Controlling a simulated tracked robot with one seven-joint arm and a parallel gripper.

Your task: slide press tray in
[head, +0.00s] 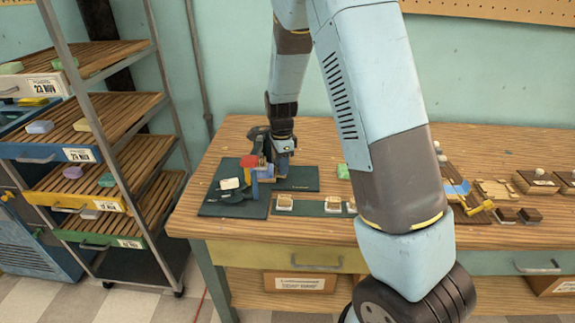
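A small press (255,172) with a red block on top and blue and yellow parts stands at the left of the wooden workbench (195,218). I cannot make out the press tray clearly; the press and my gripper hide that spot. A pale piece (229,183) lies left of the press.
Several small pale blocks stand along a dark strip (311,208) in front. A green soap (343,171) lies to the right, partly behind my arm. Stamps and wooden trays (535,182) are further right. A slatted drying rack (105,110) with soaps stands left of the bench.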

